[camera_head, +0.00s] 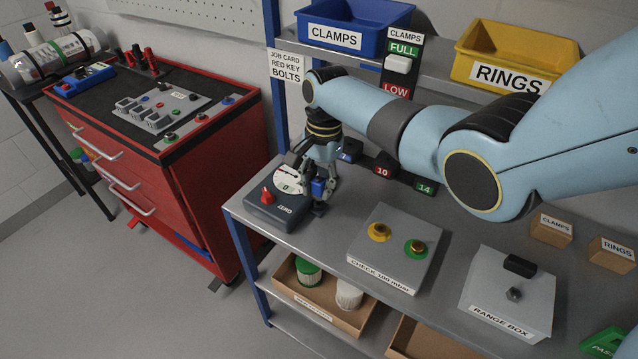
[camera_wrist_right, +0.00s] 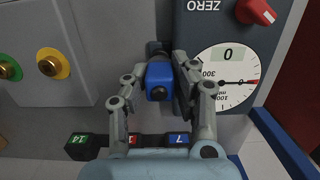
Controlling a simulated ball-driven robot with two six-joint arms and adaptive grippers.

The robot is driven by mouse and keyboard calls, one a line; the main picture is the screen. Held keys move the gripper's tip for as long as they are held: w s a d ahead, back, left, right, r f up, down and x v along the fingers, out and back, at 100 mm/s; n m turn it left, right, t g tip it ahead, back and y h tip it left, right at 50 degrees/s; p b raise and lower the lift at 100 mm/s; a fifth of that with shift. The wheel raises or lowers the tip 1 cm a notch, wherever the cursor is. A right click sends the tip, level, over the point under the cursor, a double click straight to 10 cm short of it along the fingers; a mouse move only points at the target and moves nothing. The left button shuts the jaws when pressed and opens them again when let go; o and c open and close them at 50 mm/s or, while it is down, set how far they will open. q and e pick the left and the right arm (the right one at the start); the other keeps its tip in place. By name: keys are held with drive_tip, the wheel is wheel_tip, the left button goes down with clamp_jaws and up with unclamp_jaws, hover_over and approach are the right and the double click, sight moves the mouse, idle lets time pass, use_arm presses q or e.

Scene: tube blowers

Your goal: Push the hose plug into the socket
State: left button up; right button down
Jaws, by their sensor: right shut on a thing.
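My right gripper (camera_head: 311,182) points down beside the gauge box, shut on a blue block-shaped piece (camera_head: 318,188) with a dark round end, which looks like the hose plug. In the right wrist view the blue piece (camera_wrist_right: 160,76) sits between the two fingers (camera_wrist_right: 160,84), next to the gauge box (camera_wrist_right: 215,25). No hose can be made out. The check box (camera_head: 394,245) has a yellow-ringed port (camera_head: 379,232) and a green-ringed port (camera_head: 415,249). I cannot tell which port is the socket. My left gripper is not in view.
The gauge box (camera_head: 283,210) has a dial and a red knob (camera_head: 267,196). Numbered blocks, including a green 14 (camera_head: 425,188), stand behind the gripper. The range box (camera_head: 508,294) is at the right. Bare bench lies between the gauge box and check box.

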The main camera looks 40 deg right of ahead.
idle(0.4)
drive_tip(key=shift+f+b, duration=0.35)
drive_tip(key=shift+f, duration=0.45)
drive_tip(key=c, duration=1)
unclamp_jaws()
drive_tip(key=shift+r, duration=0.1)
wheel_tip(320, 180, up, 12)
drive_tip(key=d, duration=0.1)
drive_tip(key=shift+w+d, duration=0.15)
drive_tip(key=shift+w, duration=0.15)
drive_tip(key=shift+f, duration=0.25)
